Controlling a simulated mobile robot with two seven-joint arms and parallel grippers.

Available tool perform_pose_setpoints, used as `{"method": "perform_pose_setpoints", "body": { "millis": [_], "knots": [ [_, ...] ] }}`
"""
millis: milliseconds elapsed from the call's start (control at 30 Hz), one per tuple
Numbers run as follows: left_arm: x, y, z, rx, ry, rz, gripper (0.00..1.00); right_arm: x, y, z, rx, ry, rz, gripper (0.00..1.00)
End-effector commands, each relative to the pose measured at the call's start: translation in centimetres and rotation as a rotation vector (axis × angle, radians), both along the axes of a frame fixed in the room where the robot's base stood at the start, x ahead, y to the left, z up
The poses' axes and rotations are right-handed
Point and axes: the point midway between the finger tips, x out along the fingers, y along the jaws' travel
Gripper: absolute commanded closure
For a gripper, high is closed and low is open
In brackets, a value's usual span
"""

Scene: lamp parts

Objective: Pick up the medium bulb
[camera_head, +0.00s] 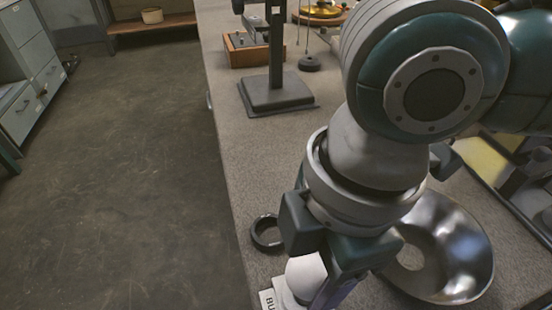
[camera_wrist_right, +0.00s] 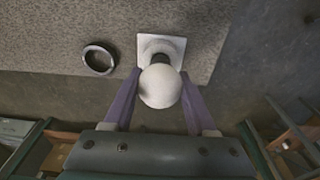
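The medium bulb (camera_wrist_right: 160,87) is round and white. It stands upright on a white square holder (camera_wrist_right: 199,52) near the counter's edge. In the head view the bulb (camera_head: 305,272) shows at the bottom, partly hidden by my right gripper. My right gripper (camera_wrist_right: 160,76) has its two purple fingers one on each side of the bulb, very close to it. The fingers look spread around it, though contact cannot be made out. In the head view the right gripper (camera_head: 318,292) points down over the bulb, its fingertips mostly hidden. My left gripper is not in view.
A dark ring (camera_head: 267,233) lies just left of the bulb; the wrist view also shows it (camera_wrist_right: 86,60). A shiny metal shade (camera_head: 462,250) lies to the right. A stand with a dark square base (camera_head: 277,92) is farther back. The counter edge drops to floor at left.

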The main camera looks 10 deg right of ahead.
Motion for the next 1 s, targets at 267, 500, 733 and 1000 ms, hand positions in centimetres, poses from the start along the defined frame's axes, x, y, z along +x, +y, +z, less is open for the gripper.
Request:
{"method": "perform_pose_setpoints", "body": {
  "millis": [267, 500, 733, 1000],
  "knots": [
    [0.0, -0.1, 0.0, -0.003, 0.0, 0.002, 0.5, 0.0, 0.0, 0.0, 0.0, 0.001, 0.0, 0.78],
    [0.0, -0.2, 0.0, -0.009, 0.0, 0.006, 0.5, 0.0, 0.0, 0.0, 0.0, 0.001, 0.0, 0.84],
    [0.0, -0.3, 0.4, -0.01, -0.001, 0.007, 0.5, 0.0, 0.0, 1.2, 0.001, -0.001, -0.001, 0.84],
    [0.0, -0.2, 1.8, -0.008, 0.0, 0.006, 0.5, 0.1, 0.0, 7.2, 0.002, -0.005, 0.001, 0.84]
  ]
}}
